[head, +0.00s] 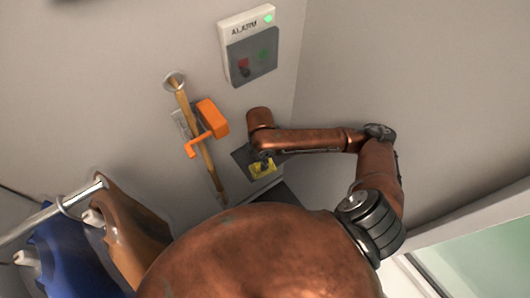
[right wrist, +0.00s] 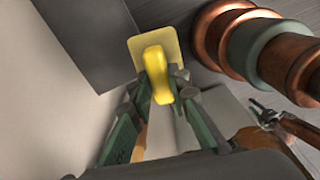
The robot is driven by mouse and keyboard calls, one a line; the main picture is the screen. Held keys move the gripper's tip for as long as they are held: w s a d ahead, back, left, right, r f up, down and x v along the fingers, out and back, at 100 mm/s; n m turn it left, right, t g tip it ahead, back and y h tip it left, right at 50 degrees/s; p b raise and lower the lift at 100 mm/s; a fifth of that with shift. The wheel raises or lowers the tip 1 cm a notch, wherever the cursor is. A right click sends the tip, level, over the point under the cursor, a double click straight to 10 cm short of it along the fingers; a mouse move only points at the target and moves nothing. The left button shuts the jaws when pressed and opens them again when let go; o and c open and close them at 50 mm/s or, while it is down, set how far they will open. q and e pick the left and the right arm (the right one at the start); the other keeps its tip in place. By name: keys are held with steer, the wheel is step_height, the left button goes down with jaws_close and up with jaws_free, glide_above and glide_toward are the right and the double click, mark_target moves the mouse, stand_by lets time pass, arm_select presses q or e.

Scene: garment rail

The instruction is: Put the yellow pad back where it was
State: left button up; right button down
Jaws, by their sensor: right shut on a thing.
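The yellow pad (head: 262,171) is low by the wall in the head view, in front of a dark square plate (head: 241,157). In the right wrist view the pad (right wrist: 136,48) is a flat yellow square with a rounded yellow grip. My right gripper (right wrist: 160,92) is shut on that grip, with a green-lined finger on each side. In the head view the right gripper (head: 264,158) is small and partly hidden by its arm. I cannot tell whether the pad touches the dark plate. My left gripper does not show.
A wooden stick (head: 206,155) leans along the wall through an orange holder (head: 211,117), left of the right arm. An alarm box (head: 252,55) is above. A metal rail (head: 40,217) carries brown (head: 135,225) and blue (head: 72,258) garments at lower left.

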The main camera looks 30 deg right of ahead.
steer(key=shift+s+d+r+n+p, duration=0.1)
steer(key=shift+s+d+n+p, duration=0.1)
steer(key=shift+n+p, duration=0.5)
steer(key=shift+n, duration=0.3)
steer(key=w+d+f, duration=0.2)
steer(key=w+f, duration=0.1)
steer(key=w, duration=0.1)
steer(key=w+d+f+p, duration=0.1)
steer(key=w+d+f, duration=0.1)
steer(key=w+f, duration=0.1)
steer(key=w+d+f, duration=0.3)
steer(key=w+f, duration=0.1)
steer(key=shift+w+d, duration=0.1)
steer(key=shift+w, duration=0.25)
steer(key=shift+w+f, duration=0.1)
steer(key=shift+f, duration=1.45)
